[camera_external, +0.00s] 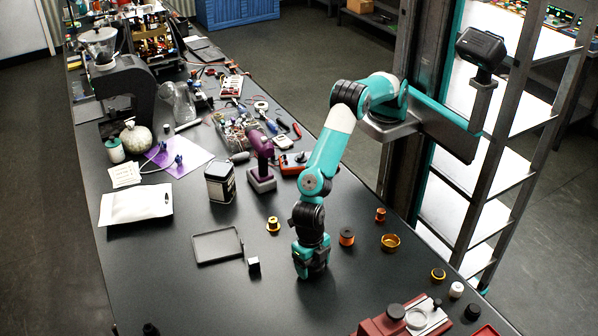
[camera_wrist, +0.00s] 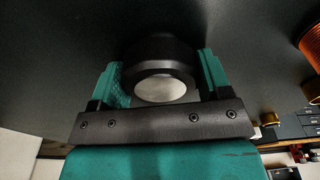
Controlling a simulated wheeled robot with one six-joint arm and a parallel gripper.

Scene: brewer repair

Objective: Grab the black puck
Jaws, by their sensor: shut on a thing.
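The black puck (camera_wrist: 158,48) is round and dark, with a pale grey face, and sits between the two teal fingers of my gripper (camera_wrist: 161,72) in the wrist view. My gripper is shut on it, one finger at each side. In the external view my gripper (camera_external: 310,270) points down at the dark table, right of the middle of the bench. The puck is mostly hidden by the gripper there. I cannot tell whether the puck touches the table.
A black tray (camera_external: 217,246) and a small black-and-white block (camera_external: 254,266) lie to the left. An orange-and-black part (camera_external: 346,237), a gold ring (camera_external: 390,242) and a yellow part (camera_external: 273,224) stand around the gripper. A red machine (camera_external: 395,322) is at the front right.

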